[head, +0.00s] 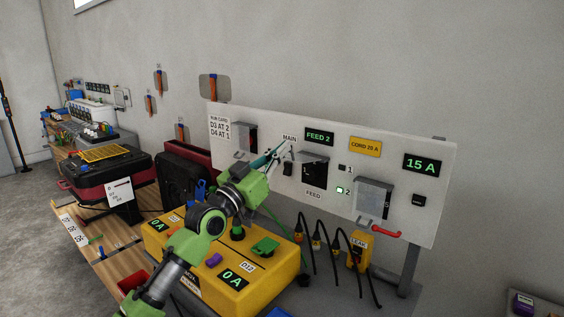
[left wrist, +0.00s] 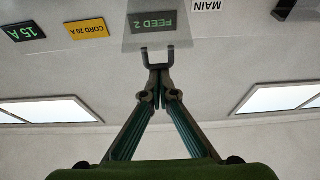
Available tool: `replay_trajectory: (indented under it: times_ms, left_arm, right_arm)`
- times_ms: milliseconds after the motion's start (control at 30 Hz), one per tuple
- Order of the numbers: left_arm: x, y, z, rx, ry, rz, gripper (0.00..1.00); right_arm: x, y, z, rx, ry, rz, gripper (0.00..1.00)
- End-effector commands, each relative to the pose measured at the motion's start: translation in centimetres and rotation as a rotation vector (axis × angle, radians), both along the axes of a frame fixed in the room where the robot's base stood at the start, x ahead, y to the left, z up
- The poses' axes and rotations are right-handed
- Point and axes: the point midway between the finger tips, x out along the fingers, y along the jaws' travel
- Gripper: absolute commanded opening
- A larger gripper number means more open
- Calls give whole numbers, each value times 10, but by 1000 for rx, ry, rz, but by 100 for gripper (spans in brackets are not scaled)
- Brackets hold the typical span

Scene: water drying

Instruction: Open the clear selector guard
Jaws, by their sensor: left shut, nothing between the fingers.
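The clear selector guard (left wrist: 150,38) is a see-through plate with a dark U-shaped handle (left wrist: 144,55). In the upside-down left wrist view, it overlaps the FEED 2 display (left wrist: 158,15). My left gripper (left wrist: 158,70) is shut and empty, its fingertips at the handle; I cannot tell whether they touch it. In the head view my left gripper (head: 284,148) is at the white panel (head: 275,118), just left of the dark feed selector window (head: 314,174). The guard's edges are hard to make out there, and its angle is unclear. My right gripper is not in view.
Another clear cover (head: 374,197) is at the panel's right, above a red handle (head: 386,231). A third cover (head: 245,138) is at the left. A yellow box (head: 215,250) stands below my left arm, with black cords (head: 338,255) hanging to its right.

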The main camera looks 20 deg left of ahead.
Motion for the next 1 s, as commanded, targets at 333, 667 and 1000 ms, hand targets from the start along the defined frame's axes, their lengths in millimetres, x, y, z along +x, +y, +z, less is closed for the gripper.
replay_trajectory:
  times_ms: [333,667,1000]
  left_arm:
    - [-9,3,-33,-16,-44,0,0]
    - [-10,3,-35,-17,-45,-1,0]
    - [-9,3,-18,-17,-46,-1,0]
  right_arm:
    - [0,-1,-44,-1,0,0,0]
    - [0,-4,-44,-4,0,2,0]
    - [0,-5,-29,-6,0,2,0]
